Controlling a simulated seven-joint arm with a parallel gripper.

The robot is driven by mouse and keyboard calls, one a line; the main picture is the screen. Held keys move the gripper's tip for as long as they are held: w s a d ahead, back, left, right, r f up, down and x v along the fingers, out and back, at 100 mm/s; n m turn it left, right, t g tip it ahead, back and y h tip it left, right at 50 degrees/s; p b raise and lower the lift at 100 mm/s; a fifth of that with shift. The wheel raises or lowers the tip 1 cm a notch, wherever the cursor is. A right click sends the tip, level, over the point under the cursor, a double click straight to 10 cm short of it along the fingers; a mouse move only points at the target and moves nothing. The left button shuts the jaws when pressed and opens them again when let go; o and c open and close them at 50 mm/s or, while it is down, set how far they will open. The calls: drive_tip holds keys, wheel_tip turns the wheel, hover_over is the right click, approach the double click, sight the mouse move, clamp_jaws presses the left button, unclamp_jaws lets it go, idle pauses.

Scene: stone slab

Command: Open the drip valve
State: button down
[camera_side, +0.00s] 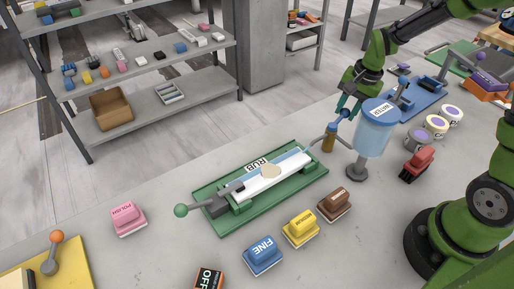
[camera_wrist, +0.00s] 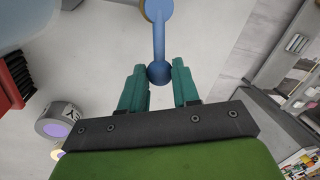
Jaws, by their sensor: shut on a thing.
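The water tank (camera_side: 374,138) is a clear blue cylinder labelled WATER on a grey stand, at the right of centre in the side view. The drip valve (camera_side: 328,138) has a brass-coloured body on the tank's left, with a thin spout reaching left toward the green tray. Its blue lever (camera_wrist: 158,35) ends in a round knob (camera_wrist: 159,73) in the wrist view. My gripper (camera_side: 344,108) is above and beside the valve. In the wrist view its teal fingers (camera_wrist: 159,80) are shut on the knob, one on each side. The lever is small and partly hidden in the side view.
A green tray (camera_side: 205,186) labelled RUB holds a stone slab under the spout. Yellow, blue, brown and pink blocks lie around it. A red-and-black brush (camera_side: 418,164) and several round tins (camera_side: 437,126) stand right of the tank. Shelves stand behind.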

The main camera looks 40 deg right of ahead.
drive_tip(key=shift+s+m, duration=0.45)
drive_tip(key=shift+m, duration=0.45)
drive_tip(key=c, duration=0.8)
unclamp_jaws()
drive_tip(key=s+r, duration=0.1)
drive_tip(key=r, duration=0.4)
drive_tip(key=s+r, duration=0.1)
drive_tip(key=r, duration=0.5)
drive_tip(key=s+d+r, duration=0.1)
drive_tip(key=r, duration=0.4)
drive_tip(key=shift+r, duration=0.3)
